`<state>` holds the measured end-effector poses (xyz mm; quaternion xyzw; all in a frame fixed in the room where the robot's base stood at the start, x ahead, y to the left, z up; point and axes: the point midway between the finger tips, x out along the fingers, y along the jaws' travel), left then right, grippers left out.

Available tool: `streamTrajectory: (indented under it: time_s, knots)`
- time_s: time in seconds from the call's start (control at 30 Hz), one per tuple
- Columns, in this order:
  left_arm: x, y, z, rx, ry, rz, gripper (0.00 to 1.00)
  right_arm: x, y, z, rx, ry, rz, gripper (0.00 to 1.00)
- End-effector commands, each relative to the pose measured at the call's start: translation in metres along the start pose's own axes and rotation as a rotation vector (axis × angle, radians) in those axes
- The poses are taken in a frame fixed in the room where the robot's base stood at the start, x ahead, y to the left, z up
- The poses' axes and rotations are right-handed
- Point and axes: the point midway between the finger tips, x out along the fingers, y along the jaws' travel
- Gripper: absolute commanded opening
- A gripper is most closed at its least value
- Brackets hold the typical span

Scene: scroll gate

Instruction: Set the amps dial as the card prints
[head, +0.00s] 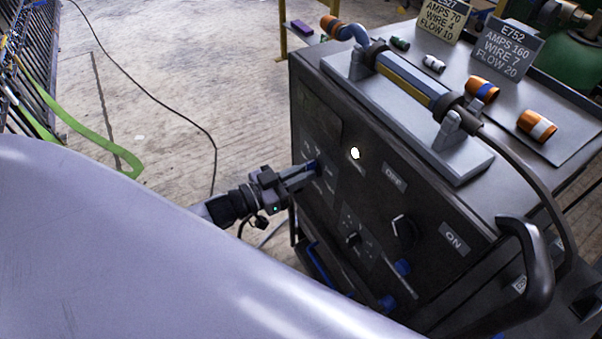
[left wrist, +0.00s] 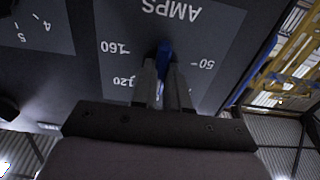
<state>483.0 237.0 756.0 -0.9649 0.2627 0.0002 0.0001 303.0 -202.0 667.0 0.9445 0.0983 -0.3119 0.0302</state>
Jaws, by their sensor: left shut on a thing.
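My left gripper (head: 311,170) reaches the dark front panel of the welding machine (head: 335,185) from the left. It is shut on the blue amps dial (left wrist: 165,50). In the left wrist view the amps scale (left wrist: 205,45) appears upside down, with 160, 120 and 50 readable around the dial. The fingers cover part of the dial and scale, so I cannot tell its exact setting. A grey card (head: 502,52) on the machine's top prints E752, AMPS 160, WIRE 7, FLOW 20. A yellowish card (head: 440,20) behind it prints AMPS 70, WIRE 4, FLOW 10. My right gripper is not in view.
A torch (head: 410,85) lies in a cradle on top, with several banded nozzles (head: 538,126) beside it. A black handle (head: 535,260) juts out at the right. The panel has a lower dial (head: 353,240) and a switch (head: 404,230). Open floor (head: 190,90) lies left.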

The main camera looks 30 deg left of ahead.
Motion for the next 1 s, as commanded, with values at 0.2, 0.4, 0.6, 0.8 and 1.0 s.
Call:
streamTrajectory:
  time_s: [0.2,0.4,0.6,0.8,1.0]
  knots:
    - [-0.0002,0.0001,-0.0002,0.033,0.0,0.0,0.0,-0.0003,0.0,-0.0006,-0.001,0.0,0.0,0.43]
    - [-0.0003,-0.0001,-0.0006,0.136,0.001,-0.001,0.0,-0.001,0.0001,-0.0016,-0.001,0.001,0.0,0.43]
    - [-0.0001,0.0004,-0.0007,0.3,0.002,-0.001,0.0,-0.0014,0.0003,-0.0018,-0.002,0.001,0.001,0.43]
    - [-0.0002,0.0006,-0.0004,0.482,0.002,0.0,0.0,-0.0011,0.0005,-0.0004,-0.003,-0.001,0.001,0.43]
    - [-0.0003,0.0009,0.0001,0.643,0.002,-0.001,0.0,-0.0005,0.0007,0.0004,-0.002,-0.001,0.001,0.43]
